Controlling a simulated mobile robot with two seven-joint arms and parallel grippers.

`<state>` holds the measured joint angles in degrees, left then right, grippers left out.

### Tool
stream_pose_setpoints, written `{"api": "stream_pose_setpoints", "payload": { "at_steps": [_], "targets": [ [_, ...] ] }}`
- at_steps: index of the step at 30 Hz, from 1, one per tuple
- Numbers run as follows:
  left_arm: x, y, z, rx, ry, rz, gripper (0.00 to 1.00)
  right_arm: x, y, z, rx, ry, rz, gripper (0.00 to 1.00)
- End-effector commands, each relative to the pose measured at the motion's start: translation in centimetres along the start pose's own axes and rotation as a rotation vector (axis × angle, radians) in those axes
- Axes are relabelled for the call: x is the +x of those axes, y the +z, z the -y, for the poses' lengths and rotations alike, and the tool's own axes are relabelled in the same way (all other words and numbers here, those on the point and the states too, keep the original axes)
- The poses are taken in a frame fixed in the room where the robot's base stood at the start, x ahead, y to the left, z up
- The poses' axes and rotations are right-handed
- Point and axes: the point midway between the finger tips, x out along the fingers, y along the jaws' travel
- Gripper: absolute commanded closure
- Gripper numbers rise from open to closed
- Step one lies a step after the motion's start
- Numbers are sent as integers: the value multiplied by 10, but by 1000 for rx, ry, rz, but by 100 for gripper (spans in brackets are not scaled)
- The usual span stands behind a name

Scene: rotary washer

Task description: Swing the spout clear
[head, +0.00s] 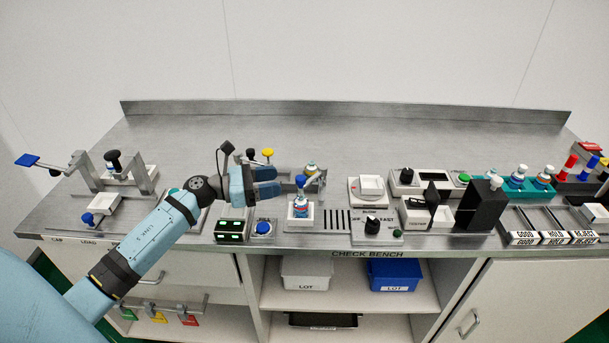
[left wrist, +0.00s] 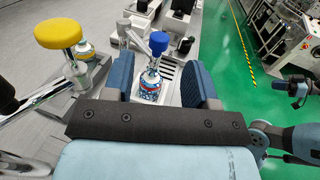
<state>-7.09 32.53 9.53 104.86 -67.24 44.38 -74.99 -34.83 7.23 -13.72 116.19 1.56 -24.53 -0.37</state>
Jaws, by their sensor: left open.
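A metal spout arm (head: 314,182) reaches over the rotary washer station, with a blue knob (head: 300,180) at its left end. The blue knob (left wrist: 158,42) also shows in the left wrist view. A small bottle with a blue and white label (head: 301,204) stands upright in a white holder below the knob. My left gripper (head: 281,180) is open and empty, just left of the knob. In the left wrist view the knob and bottle show between and beyond its two blue fingers (left wrist: 161,86), apparently apart from them.
A yellow knob (head: 267,153) stands behind my left gripper, close to it in the wrist view. A second bottle (head: 311,167) is behind the spout. A blue button (head: 263,228) and slotted vent (head: 336,220) lie in front. Boxes and trays fill the right; the bench's back is clear.

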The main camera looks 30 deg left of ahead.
Motion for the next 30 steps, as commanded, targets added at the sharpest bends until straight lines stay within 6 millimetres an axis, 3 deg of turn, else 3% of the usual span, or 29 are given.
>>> {"api": "stream_pose_setpoints", "payload": {
  "at_steps": [6,12,24,30],
  "targets": [
    [45,3,0,-2,0,4,48,-4,0,-4,-10,9,9,100],
    [70,1,0,-3,0,2,48,-7,-2,-6,-16,11,6,100],
    [76,0,0,-3,1,1,48,-7,-3,-4,-18,7,1,100],
    [76,0,0,-3,1,1,94,-7,-3,-3,-18,6,3,100]
  ]
}}
